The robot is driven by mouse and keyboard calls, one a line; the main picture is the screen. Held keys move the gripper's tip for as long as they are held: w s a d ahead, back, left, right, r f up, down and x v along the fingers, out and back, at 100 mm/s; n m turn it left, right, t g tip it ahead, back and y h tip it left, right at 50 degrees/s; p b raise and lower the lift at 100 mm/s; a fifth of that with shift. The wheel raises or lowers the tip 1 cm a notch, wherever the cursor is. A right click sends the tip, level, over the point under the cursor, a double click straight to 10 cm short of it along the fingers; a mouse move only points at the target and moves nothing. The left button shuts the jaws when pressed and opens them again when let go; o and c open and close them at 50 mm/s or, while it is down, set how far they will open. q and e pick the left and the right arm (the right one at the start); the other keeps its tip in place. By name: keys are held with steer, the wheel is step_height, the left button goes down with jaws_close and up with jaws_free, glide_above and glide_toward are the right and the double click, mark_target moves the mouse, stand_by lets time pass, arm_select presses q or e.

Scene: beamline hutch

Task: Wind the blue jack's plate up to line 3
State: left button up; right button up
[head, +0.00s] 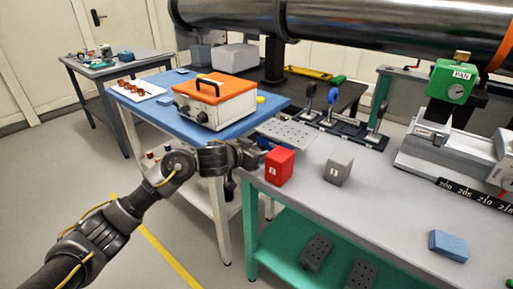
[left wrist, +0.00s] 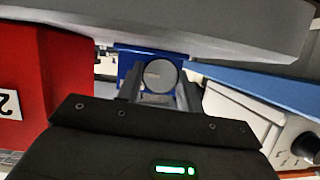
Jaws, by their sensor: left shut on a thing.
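The blue jack (left wrist: 125,58) shows in the left wrist view as a blue body under a wide grey plate (left wrist: 200,25). A round grey knob (left wrist: 160,75) faces the wrist camera. My left gripper (head: 262,157) reaches in from the left at the table's corner, and its fingers (left wrist: 160,92) are shut on the knob, one on each side. The line marks cannot be seen. My right gripper is not in view.
A red box (head: 280,167) stands close beside my left gripper, with a grey box (head: 338,167) to its right. The blue table (head: 150,107) behind bears an orange-lidded case (head: 215,100). A large pipe (head: 360,30) crosses above.

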arm_select(q)
steer(key=shift+m+t, duration=0.3)
steer(key=shift+m, duration=0.1)
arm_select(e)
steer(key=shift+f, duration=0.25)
arm_select(q)
steer(key=o, duration=0.7)
steer(key=shift+s+r, duration=0.1)
steer(key=shift+s, duration=0.05)
steer(key=p+v, duration=0.3)
steer(key=v, duration=0.7)
steer(key=shift+s+r+p, duration=0.2)
steer(key=shift+p, duration=0.1)
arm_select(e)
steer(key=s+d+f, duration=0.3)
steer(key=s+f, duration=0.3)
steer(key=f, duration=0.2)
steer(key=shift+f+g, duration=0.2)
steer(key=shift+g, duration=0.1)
arm_select(q)
steer(key=shift+a, duration=0.1)
